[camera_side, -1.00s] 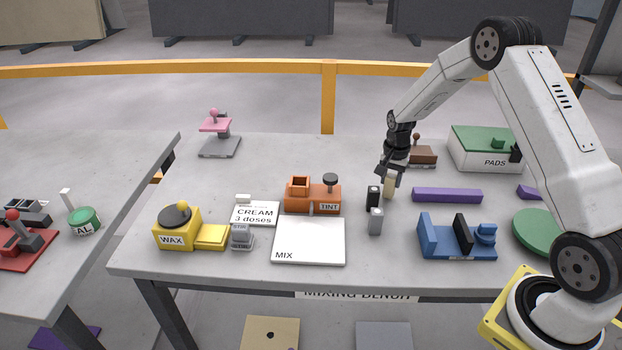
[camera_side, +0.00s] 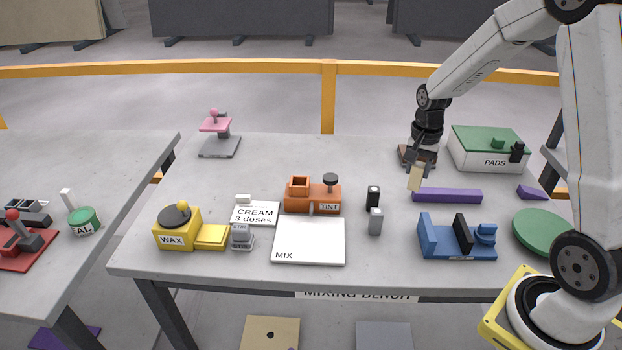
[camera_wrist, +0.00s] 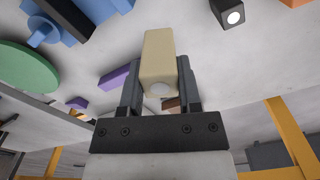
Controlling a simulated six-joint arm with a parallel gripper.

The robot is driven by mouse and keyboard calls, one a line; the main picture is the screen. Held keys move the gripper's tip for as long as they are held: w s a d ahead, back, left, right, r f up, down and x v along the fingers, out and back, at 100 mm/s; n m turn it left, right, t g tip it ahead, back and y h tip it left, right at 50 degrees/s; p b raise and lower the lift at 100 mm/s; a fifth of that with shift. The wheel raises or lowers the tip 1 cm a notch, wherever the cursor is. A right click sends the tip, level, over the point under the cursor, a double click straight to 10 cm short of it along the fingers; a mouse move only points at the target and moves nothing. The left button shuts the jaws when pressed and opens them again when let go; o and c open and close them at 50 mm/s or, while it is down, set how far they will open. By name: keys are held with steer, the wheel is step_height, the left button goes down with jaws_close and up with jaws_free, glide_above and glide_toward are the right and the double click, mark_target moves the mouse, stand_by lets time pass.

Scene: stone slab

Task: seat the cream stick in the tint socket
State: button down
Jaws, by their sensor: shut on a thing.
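My gripper (camera_side: 421,163) is shut on the cream stick (camera_side: 414,178) and holds it above the bench, close to the left end of a purple bar. The orange tint block (camera_side: 313,197) stands well to the left in the side view. It has a square, open-topped holder (camera_side: 299,187) at its left and a dark knob at its right.
A white mix plate (camera_side: 309,241) lies before the tint block. A blue fixture (camera_side: 457,238), purple bar (camera_side: 447,196) and pads box (camera_side: 488,149) are at the right. The bench's middle back is clear.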

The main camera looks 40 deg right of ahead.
steer(key=shift+s+a+r, duration=0.25)
steer(key=shift+s+r, duration=0.1)
steer(key=shift+s, duration=0.4)
steer(key=shift+s+a+r, duration=0.3)
steer(key=shift+s+r, duration=0.05)
steer(key=shift+s, duration=0.35)
steer(key=shift+s+a+r, duration=0.25)
steer(key=shift+s+r, duration=0.1)
steer(key=shift+s, duration=0.4)
steer(key=w+a+r+n, duration=0.2)
steer(key=w+a+r, duration=0.1)
steer(key=w+a, duration=0.45)
steer(key=w+a+r+n, duration=0.2)
steer(key=w+a+n, duration=0.1)
steer(key=w+a, duration=0.4)
steer(key=w+f, duration=0.9)
steer(key=w, duration=0.3)
steer(key=shift+w+a, duration=0.3)
steer(key=shift+a, duration=0.1)
steer(key=shift+f, duration=0.1)
